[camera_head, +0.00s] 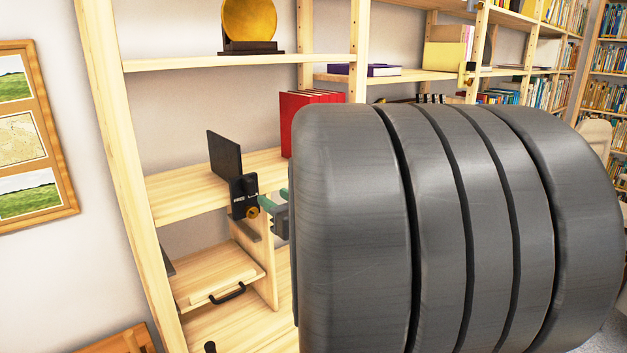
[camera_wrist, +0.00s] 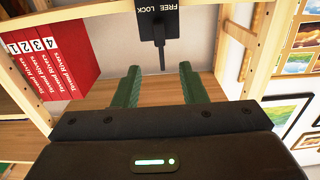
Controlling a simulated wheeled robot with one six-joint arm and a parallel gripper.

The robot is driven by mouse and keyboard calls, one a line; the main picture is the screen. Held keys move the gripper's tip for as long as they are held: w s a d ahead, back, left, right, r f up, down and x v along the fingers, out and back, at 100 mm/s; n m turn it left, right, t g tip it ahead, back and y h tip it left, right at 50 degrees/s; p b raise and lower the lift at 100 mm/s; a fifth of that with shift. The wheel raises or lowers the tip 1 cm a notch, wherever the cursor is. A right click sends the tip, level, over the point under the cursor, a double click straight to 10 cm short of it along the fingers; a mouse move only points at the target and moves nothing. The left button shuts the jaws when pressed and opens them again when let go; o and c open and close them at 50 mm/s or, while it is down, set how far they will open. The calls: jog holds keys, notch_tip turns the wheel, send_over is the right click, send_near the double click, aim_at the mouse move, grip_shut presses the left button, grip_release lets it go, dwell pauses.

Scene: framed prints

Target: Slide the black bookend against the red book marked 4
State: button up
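The black bookend (camera_head: 225,155) stands upright on the wooden shelf, left of the red books (camera_head: 312,112) in the head view, with bare shelf between them. The red book marked 4 (camera_wrist: 80,58) is the end of the row nearest the bookend in the wrist view. In the head view my arm hides the gripper's body.
A shelf (camera_head: 190,190) holds the bookend and books; its upright post (camera_head: 110,130) stands at left. Below is a small drawer tray (camera_head: 215,280) with a black handle. A gold disc (camera_head: 250,22) stands on the shelf above. Framed prints (camera_head: 30,130) hang at far left.

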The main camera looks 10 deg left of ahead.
aim_at(252, 183)
jog(key=p+x, duration=0.1)
jog(key=x, duration=1)
grip_shut()
